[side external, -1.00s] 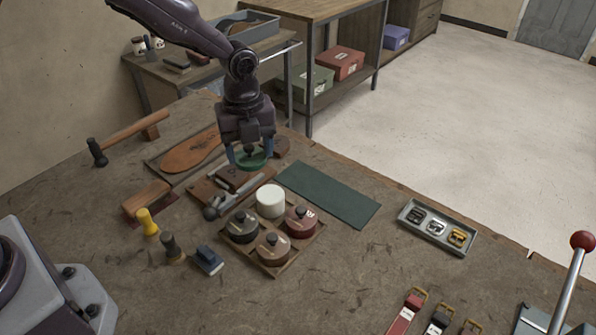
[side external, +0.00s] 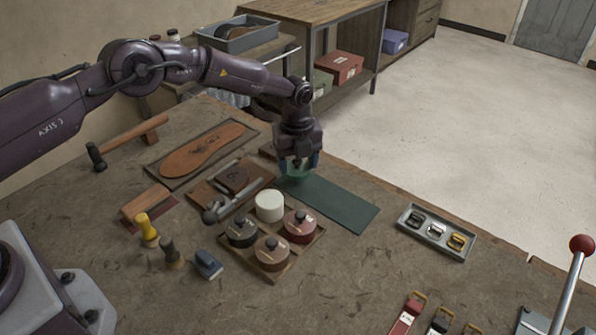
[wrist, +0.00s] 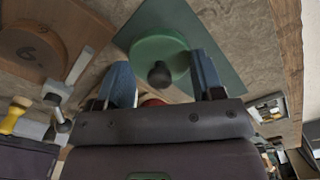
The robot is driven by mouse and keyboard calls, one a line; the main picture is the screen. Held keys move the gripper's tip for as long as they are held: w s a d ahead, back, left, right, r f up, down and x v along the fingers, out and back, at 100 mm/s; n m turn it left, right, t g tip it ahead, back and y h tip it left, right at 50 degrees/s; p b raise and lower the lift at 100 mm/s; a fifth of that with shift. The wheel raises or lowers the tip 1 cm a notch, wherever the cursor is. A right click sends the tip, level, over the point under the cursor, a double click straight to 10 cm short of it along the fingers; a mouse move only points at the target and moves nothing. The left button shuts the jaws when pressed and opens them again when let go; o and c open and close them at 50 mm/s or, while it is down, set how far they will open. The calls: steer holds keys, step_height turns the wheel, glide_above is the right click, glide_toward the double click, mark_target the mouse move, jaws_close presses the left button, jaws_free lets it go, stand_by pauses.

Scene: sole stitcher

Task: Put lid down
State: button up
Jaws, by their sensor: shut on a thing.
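A round green lid (side external: 297,174) with a dark knob is held in my gripper (side external: 299,165), whose blue fingers are shut on it. The lid is over the far left end of the dark green mat (side external: 340,205); I cannot tell whether it touches the mat. In the wrist view the lid (wrist: 158,55) shows between the two blue fingers (wrist: 163,82), with its dark knob toward me.
A clamp-like metal tool (side external: 232,205) and a leather sole (side external: 202,150) lie to the left. A buckle tray (side external: 436,232) is at right. The mat's right part is clear.

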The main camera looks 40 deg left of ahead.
mark_target(298, 164)
steer(key=shift+w+f, duration=0.1)
steer(key=shift+f, duration=1.6)
steer(key=o, duration=0.6)
steer(key=shift+f, duration=0.15)
